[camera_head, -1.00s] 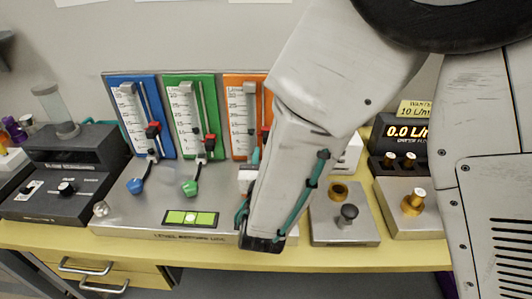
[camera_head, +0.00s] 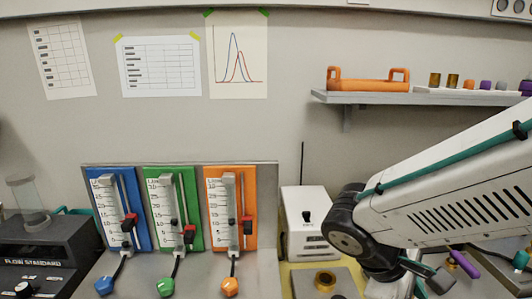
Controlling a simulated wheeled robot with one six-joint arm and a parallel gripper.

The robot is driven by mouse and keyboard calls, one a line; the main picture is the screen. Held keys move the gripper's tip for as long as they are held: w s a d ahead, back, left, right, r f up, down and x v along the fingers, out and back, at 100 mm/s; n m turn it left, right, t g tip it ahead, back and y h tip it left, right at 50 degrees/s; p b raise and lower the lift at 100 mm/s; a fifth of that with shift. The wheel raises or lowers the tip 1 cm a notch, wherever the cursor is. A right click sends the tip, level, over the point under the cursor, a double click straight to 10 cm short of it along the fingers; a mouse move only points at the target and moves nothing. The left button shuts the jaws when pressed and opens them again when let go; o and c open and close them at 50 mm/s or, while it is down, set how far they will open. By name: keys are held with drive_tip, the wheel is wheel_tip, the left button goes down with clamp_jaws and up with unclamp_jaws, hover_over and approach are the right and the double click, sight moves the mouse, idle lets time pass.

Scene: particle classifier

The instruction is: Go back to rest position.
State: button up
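My arm comes in from the right edge of the head view as a white forearm with a teal cable, ending in a dark round joint. Below that joint, a white and dark wrist part hangs near the bottom edge, over the right part of the bench. My gripper (camera_head: 432,281) seems to be by this wrist, low in the picture. It is partly cut off and crowded by other parts, so I cannot make out both fingers or see anything held.
The panel holds blue (camera_head: 118,207), green (camera_head: 172,208) and orange (camera_head: 230,207) flow gauges with matching knobs below. A white box (camera_head: 306,215) with an antenna stands left of my arm joint. A wall shelf (camera_head: 350,97) carries an orange tray (camera_head: 368,85) above my forearm.

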drive_tip(key=s+d+r+m+t+y, duration=0.1)
drive_tip(key=s+r+m+t+y, duration=0.1)
drive_tip(key=s+r+m+y, duration=0.5)
drive_tip(key=shift+d+r+m, duration=0.25)
drive_tip(key=shift+d+m, duration=0.15)
drive_tip(key=shift+m, duration=0.7)
